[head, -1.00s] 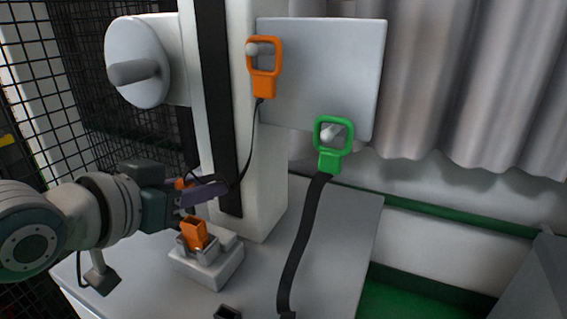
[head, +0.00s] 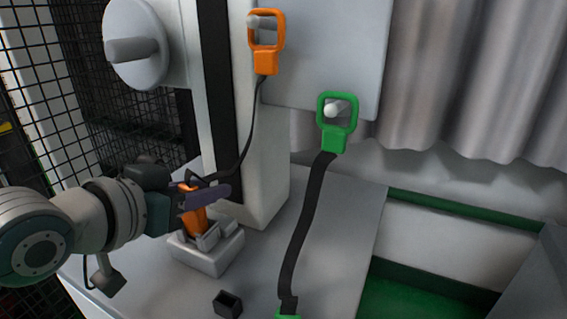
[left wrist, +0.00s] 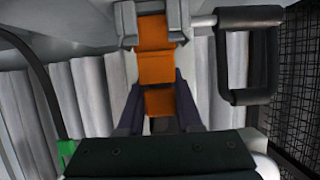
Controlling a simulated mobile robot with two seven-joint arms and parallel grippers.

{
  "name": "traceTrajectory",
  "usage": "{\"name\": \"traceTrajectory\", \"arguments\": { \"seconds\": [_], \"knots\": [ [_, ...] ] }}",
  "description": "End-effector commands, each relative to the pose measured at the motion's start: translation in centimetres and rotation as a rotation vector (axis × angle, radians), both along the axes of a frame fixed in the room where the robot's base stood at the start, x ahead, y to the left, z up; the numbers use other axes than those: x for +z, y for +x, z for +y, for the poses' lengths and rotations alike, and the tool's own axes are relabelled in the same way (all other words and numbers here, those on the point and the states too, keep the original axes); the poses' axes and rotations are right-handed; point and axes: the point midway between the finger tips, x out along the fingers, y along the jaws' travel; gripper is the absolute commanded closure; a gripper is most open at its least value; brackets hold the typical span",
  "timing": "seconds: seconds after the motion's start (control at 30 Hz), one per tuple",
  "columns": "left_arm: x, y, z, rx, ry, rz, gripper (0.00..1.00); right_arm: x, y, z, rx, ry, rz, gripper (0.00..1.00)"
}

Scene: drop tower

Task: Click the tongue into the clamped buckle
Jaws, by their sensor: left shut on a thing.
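My left gripper (head: 208,199) is shut on the orange tongue (left wrist: 160,103) at the end of a black strap. The orange buckle (head: 196,216) stands in a grey clamp block (head: 207,260) on the white table. The gripper is just above the buckle and partly hides it. In the left wrist view the buckle (left wrist: 155,68) lies straight ahead of the fingers, in line with the tongue, with the grey clamp (left wrist: 122,22) around its far part. Whether the tongue touches or has entered the buckle I cannot tell. My right gripper is not in view.
An orange handle (head: 266,62) hangs on a peg, its strap running to my gripper. A green handle (head: 334,140) hangs beside it, with a black strap (head: 307,225) down to the table. A small black box (head: 228,303) stands in front. A white column (head: 262,165) rises behind the clamp.

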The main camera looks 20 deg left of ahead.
Motion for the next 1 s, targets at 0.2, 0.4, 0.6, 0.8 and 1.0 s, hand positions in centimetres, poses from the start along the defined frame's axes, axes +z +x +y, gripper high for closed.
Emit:
{"name": "traceTrajectory", "arguments": {
  "seconds": [0.2,0.4,0.6,0.8,1.0],
  "knots": [
    [-0.2,0.0,0.0,0.0,0.0,0.0,0.6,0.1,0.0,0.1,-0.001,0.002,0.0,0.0],
    [-0.2,0.0,0.0,0.0,0.0,0.0,0.37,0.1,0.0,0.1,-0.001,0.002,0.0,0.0],
    [-0.2,0.0,0.0,0.0,0.0,0.0,0.31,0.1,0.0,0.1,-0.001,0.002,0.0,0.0],
    [0.0,-0.6,0.0,0.0,0.0,0.002,0.31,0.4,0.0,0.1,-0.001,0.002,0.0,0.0],
    [1.4,-3.6,0.3,0.0,0.0,0.003,0.31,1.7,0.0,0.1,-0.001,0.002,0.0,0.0]
  ]
}}
